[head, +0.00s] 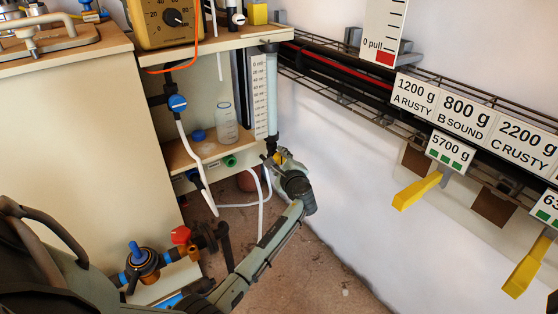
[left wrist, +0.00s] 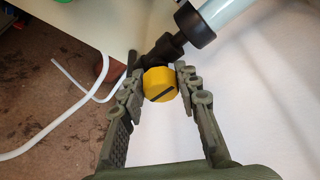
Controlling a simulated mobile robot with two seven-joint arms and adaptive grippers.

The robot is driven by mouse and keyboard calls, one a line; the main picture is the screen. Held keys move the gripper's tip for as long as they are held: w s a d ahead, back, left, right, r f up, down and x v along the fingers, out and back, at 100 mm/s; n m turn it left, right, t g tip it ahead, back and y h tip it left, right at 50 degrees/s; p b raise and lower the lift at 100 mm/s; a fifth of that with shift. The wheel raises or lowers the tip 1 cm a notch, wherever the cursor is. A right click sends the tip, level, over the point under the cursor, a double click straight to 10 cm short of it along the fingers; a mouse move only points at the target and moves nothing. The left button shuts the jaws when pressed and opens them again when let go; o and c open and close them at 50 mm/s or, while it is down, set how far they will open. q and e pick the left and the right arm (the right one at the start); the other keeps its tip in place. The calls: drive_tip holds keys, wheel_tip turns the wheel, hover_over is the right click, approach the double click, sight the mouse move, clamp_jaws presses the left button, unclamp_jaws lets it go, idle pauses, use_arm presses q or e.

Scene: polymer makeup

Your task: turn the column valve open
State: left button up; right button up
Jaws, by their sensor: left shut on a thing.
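The column (head: 271,95) is a pale blue upright tube beside a printed scale. Its dark lower end and black collar also show at the top of the left wrist view (left wrist: 195,25). The column valve has a faceted yellow knob (left wrist: 160,84) with a dark diagonal line across its face, on a black fitting below the column. My left gripper (left wrist: 158,88) has its two fingers on either side of this knob, shut on it. In the head view my left gripper (head: 280,163) reaches the column's lower end and mostly hides the valve. My right gripper is not in view.
A shelf holds a clear bottle (head: 227,123) left of the column. White hoses (head: 238,205) hang below. A blue-knobbed valve (head: 141,256) and red-knobbed valve (head: 181,236) sit lower left. Yellow levers (head: 417,191) project from the right wall. Floor below the gripper looks open.

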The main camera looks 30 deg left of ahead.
use_arm(q)
drive_tip(key=o, duration=1.2)
drive_tip(key=shift+c, duration=0.2)
drive_tip(key=v, duration=1.2)
